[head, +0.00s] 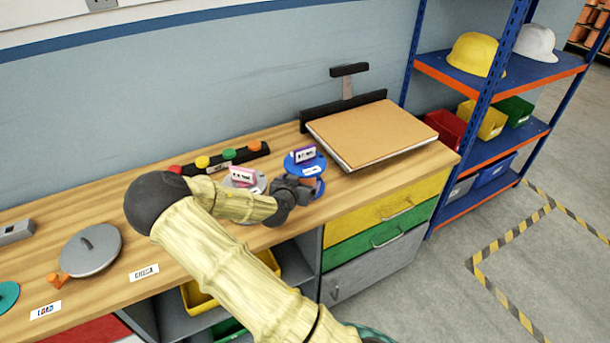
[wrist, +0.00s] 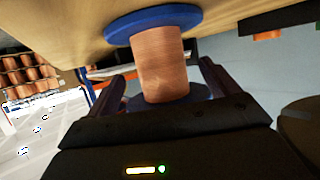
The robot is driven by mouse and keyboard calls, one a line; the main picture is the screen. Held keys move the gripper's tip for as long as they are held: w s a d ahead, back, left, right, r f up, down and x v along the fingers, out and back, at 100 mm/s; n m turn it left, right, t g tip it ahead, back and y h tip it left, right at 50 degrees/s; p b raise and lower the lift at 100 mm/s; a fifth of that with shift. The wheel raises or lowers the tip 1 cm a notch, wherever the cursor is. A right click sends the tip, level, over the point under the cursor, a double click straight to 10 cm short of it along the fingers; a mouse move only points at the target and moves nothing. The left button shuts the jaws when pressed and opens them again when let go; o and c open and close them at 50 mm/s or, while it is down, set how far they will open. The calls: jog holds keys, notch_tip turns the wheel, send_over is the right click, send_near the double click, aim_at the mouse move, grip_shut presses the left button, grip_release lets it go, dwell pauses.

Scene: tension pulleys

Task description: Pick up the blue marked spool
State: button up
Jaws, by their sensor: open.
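The blue marked spool (head: 311,166) stands on the wooden bench, with a blue upper flange and a blue-and-white label on top. In the wrist view, its copper-coloured winding (wrist: 161,62) lies between two blue flanges. My gripper (head: 306,184) is at the spool's side in the head view. In the wrist view, my gripper (wrist: 160,78) is open, with one finger on each side of the winding. Gaps show between the fingers and the winding. Part of the spool is hidden behind my gripper in the head view.
A pink-labelled spool (head: 243,178) stands left of the blue one, partly hidden by my arm. Behind is a black strip with coloured knobs (head: 228,155). A tan board (head: 372,133) lies to the right. A grey lidded disc (head: 91,250) sits farther left on the bench (head: 110,208).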

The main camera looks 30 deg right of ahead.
aim_at(304, 151)
jog(key=x, duration=0.3)
jog(key=shift+w+d, duration=0.1)
dwell(0.3)
jog(key=c, duration=1.5)
jog(key=shift+r, duration=0.1)
notch_tip(304, 151, up, 10)
jog(key=shift+f, duration=0.1)
